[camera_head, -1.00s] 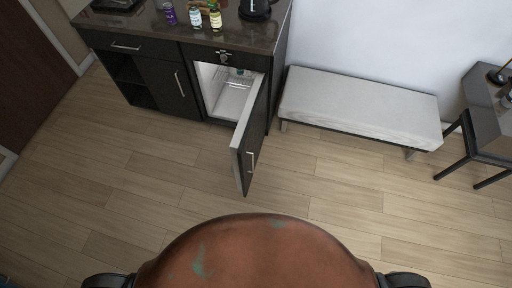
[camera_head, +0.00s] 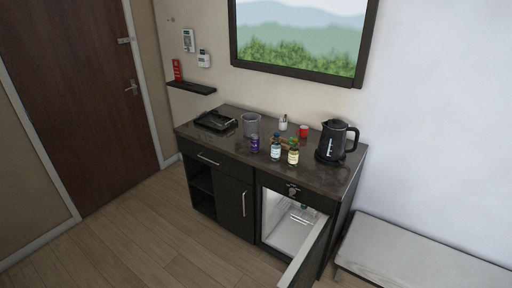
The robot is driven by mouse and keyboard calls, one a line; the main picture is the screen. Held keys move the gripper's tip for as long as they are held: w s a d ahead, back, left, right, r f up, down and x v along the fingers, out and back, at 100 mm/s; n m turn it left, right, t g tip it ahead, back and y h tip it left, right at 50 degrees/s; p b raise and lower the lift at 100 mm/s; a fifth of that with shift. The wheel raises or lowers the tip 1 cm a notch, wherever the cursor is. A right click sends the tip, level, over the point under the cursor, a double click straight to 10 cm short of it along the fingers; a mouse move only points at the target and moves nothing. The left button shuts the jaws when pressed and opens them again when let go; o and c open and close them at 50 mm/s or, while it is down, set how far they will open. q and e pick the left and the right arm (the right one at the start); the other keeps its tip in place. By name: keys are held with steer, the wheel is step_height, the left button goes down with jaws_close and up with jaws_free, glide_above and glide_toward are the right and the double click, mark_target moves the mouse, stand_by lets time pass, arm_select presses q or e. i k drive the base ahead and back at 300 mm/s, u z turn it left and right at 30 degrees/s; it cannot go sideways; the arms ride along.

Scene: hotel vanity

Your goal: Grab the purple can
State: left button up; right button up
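The purple can (camera_head: 254,144) stands upright on the dark countertop of the vanity cabinet (camera_head: 217,149), near its front middle. It is just left of a bottle with a pale label (camera_head: 275,148). A second bottle with a yellowish label (camera_head: 293,151) stands further right. Neither of my grippers shows in the current view, and nothing touches the can.
A black kettle (camera_head: 332,143) stands at the counter's right end. A grey bucket (camera_head: 251,124), a black tray (camera_head: 215,121) and a red mug (camera_head: 303,131) are behind. The mini fridge door (camera_head: 306,258) hangs open into the floor space in front. A bench (camera_head: 420,258) is at right.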

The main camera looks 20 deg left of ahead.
mark_target(255, 139)
steer(key=u, duration=0.05)
steer(key=k, duration=0.4)
steer(key=u, duration=1.6)
steer(key=i, duration=1.45)
steer(key=z, duration=0.45)
steer(key=i, duration=0.65)
steer(key=z, duration=0.65)
